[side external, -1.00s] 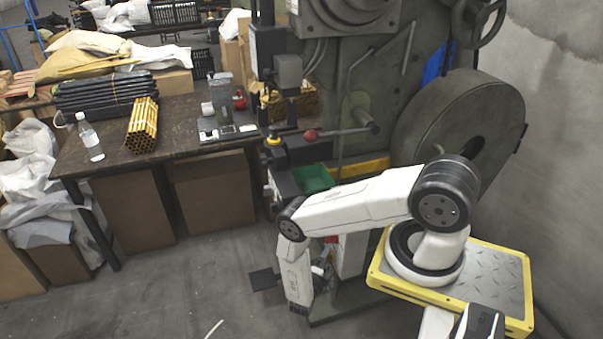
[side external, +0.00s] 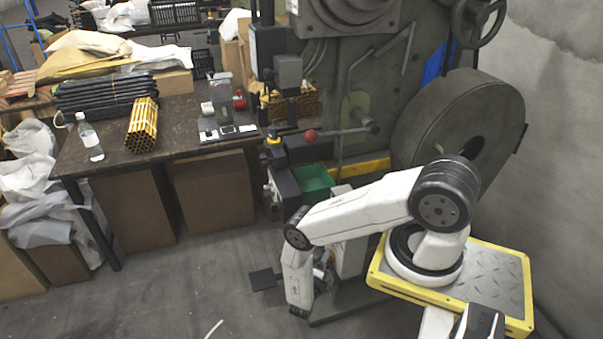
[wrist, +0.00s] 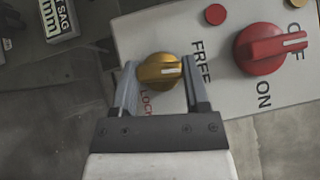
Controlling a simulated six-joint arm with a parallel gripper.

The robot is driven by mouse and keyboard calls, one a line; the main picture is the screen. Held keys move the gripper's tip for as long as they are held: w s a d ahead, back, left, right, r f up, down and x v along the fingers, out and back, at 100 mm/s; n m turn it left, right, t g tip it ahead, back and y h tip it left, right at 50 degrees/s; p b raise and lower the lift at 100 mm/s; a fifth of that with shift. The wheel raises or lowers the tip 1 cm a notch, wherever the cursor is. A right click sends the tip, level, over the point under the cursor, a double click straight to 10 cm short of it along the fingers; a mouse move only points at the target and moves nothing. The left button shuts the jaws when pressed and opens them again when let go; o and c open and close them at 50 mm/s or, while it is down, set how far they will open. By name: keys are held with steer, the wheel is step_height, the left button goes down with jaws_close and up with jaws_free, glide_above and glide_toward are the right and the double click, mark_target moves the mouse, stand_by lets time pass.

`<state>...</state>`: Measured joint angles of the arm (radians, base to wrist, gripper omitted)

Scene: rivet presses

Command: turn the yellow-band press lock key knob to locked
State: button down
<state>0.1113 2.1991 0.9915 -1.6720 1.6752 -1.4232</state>
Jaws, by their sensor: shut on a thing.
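The yellow lock key knob (wrist: 161,71) sits on a pale panel in the wrist view. Its white mark points right, toward the word FREE. The word LOCK, in red, lies below the knob and is partly covered. My gripper (wrist: 160,78) has one finger on each side of the knob and is shut on it. In the side view my forearm reaches down beside the press (side external: 355,100), and the knob and fingertips cannot be made out.
A larger red knob (wrist: 266,48) with OFF and ON labels is to the right on the same panel (wrist: 235,97). A small red button (wrist: 215,14) is above. In the side view a green bin (side external: 313,181) is above my forearm, and a workbench (side external: 105,157) stands left.

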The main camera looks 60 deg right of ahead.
steer(key=shift+m+h, duration=0.4)
steer(key=shift+m, duration=0.1)
steer(key=shift+c, duration=0.4)
jaws_free()
steer(key=shift+a, duration=0.15)
steer(key=a+f, duration=0.1)
steer(key=a, duration=0.6)
steer(key=shift+a+f, duration=0.2)
steer(key=shift+f, duration=0.05)
steer(key=shift+w, duration=0.1)
